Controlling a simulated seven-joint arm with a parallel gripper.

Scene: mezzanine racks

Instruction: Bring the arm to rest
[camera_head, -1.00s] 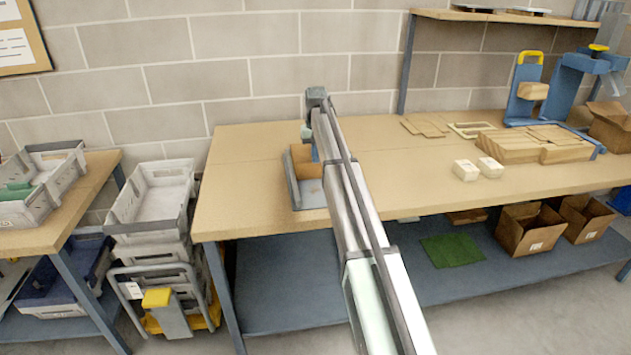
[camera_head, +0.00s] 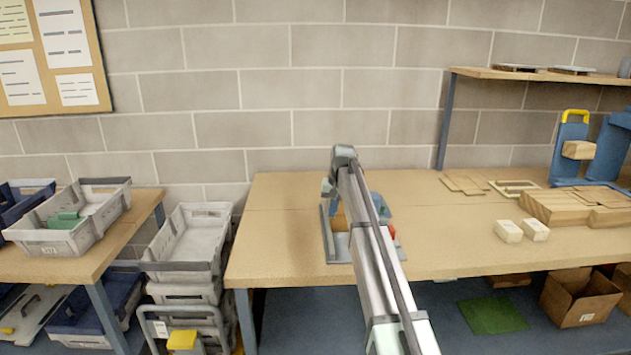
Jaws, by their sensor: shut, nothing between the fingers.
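My arm (camera_head: 372,250) reaches from the lower right up over the wooden workbench (camera_head: 285,235). Its elbow-like far joint (camera_head: 343,155) stands near the wall side of the bench, with a short grey part (camera_head: 327,187) just below it. My gripper's fingers are hidden behind the arm. A grey-edged tray or stand (camera_head: 326,240) on the bench is partly covered by the arm. Something blue (camera_head: 380,205) and a small red thing (camera_head: 391,232) show just right of the arm.
Pale blocks (camera_head: 508,231) and a wooden slab stack (camera_head: 565,206) lie on the bench's right. A shelf (camera_head: 540,75) hangs above. Grey crates (camera_head: 190,235) are stacked left of the bench, beside another table (camera_head: 45,262) with bins. The bench's left end is clear.

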